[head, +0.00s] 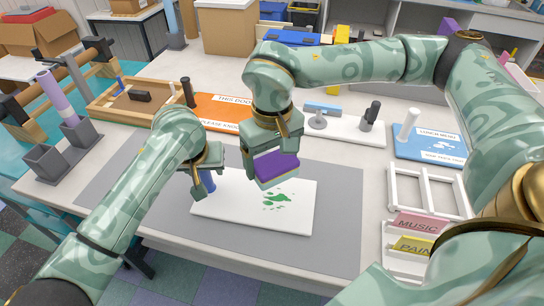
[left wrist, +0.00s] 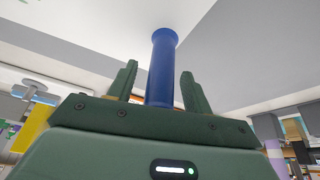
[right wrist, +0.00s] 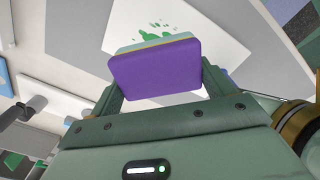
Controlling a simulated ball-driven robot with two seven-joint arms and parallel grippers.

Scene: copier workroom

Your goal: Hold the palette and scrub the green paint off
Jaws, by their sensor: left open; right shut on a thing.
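The palette (head: 240,217) is a white board lying flat on the grey mat, with green paint (head: 276,201) splattered on its right half. A blue upright handle (head: 207,181) stands at its left side. My left gripper (head: 207,172) is open at the handle; in the left wrist view the blue handle (left wrist: 162,65) rises between the two spread fingers. My right gripper (head: 275,160) is shut on a purple sponge (head: 277,168) with a pale underside. The sponge is held above the palette behind the paint, apparently not touching. In the right wrist view the sponge (right wrist: 155,72) partly hides the palette (right wrist: 215,40).
The grey mat (head: 335,230) is clear around the palette. Behind are an orange sign (head: 222,110), a wooden tray (head: 115,113) and a white board with a blue stamp-like piece (head: 322,108). A blue sign (head: 428,146) and a white rack with cards (head: 415,222) stand right.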

